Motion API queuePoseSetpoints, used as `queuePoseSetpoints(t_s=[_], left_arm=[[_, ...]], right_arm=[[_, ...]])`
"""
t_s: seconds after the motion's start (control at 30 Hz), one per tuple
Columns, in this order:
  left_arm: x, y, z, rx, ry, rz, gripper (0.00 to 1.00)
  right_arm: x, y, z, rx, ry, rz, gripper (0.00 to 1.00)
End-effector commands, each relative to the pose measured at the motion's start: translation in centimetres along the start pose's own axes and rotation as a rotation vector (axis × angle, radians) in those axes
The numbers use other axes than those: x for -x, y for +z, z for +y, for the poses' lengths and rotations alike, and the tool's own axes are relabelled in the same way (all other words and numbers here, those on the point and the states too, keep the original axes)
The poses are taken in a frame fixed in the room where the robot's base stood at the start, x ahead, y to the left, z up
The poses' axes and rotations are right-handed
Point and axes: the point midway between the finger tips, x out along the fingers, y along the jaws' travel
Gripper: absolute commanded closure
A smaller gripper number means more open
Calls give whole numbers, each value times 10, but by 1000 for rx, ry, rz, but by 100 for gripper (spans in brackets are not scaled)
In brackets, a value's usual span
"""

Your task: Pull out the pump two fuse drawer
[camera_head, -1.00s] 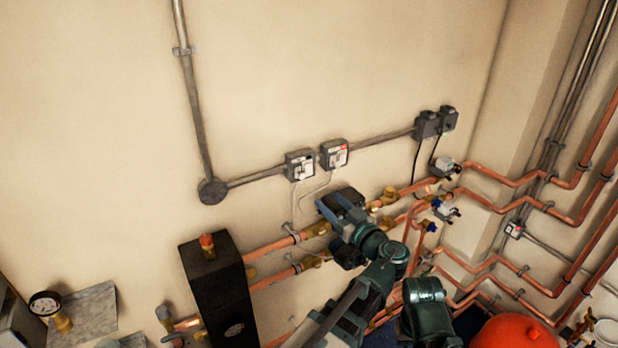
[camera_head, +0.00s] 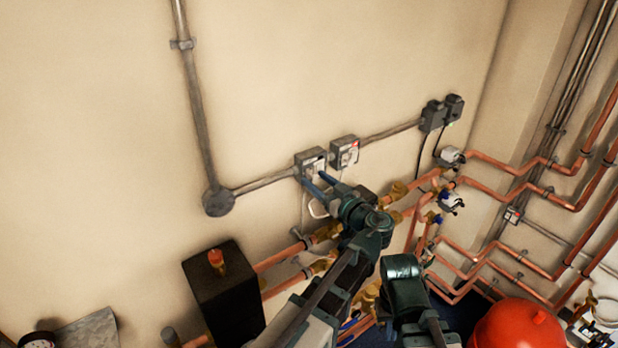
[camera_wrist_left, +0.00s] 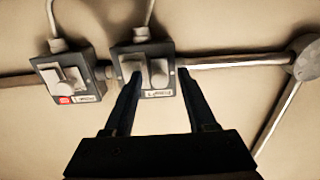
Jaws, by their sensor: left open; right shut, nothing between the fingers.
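Two grey fused switch boxes with white fronts sit on the wall conduit. In the head view, the left box (camera_head: 310,162) is partly behind my left gripper, and the right box (camera_head: 345,151) has a red mark. In the left wrist view, the box ahead (camera_wrist_left: 145,70) has two white parts on its front, and the red-marked box (camera_wrist_left: 66,78) is left of it. Contact cannot be told. My right gripper is shut; its fingertips are unclear.
Copper pipes (camera_head: 490,165) with brass valves run below and right of the boxes. A black block (camera_head: 222,290) stands lower left and a red vessel (camera_head: 515,325) lower right. My right arm (camera_head: 403,288) is low in the middle. The wall above is clear.

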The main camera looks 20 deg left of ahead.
Motion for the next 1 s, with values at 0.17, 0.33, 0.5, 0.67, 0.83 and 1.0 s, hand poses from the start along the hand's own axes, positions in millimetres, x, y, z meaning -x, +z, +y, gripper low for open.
queuePoseSetpoints(t_s=[0.17,0.33,0.5,0.67,0.83,1.0], left_arm=[[0,0,0,0,0,0,43],[0,0,0,0,0,0,72],[0,0,0,0,0,0,100],[0,0,0,0,0,0,100],[0,0,0,0,0,0,100],[0,0,0,0,0,1,100]], right_arm=[[0,0,0,0,0,0,100],[0,0,0,0,0,0,100],[0,0,0,0,0,0,100],[0,0,0,0,0,0,100],[0,0,0,0,0,0,100],[0,0,0,0,0,0,100]])
